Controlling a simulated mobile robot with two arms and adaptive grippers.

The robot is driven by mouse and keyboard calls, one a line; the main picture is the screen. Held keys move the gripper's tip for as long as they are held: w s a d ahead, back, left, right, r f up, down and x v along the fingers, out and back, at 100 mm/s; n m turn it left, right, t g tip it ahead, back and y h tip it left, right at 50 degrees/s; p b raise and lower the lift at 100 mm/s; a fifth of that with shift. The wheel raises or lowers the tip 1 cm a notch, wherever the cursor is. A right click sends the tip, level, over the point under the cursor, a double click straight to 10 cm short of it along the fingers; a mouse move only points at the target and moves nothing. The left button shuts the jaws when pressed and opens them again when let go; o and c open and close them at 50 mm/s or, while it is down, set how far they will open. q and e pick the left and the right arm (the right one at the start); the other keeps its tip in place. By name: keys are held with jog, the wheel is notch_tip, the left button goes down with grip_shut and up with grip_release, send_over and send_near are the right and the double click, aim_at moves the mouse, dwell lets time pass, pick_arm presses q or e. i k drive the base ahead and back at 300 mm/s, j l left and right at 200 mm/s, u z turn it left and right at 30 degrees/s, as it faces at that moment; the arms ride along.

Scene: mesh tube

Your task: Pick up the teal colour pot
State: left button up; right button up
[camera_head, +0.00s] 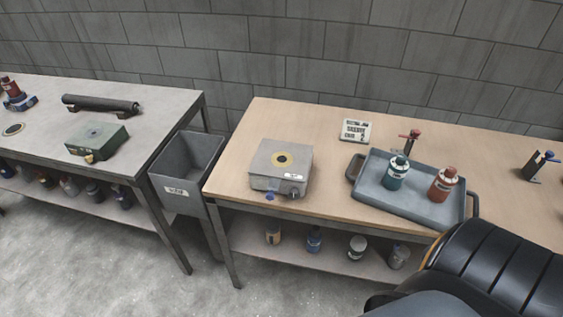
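The teal pot (396,175), a small bottle-like container with a pale label and dark top, stands upright in a grey-blue tray (400,206) on the wooden table. A red-brown pot (442,187) of similar shape stands to its right in the same tray. Neither of my grippers shows in the head view. A black ribbed part and a dark rounded part, which look like my own body, fill the lower right corner and cover the table's front edge there.
A grey box device (280,167) with a yellow ring sits left of the tray on the wooden table (330,206). A grey bin (186,163) sits between the tables. The left table (150,105) holds a green box (97,142).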

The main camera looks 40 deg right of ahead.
aim_at(394, 177)
jog(key=z, duration=2.05)
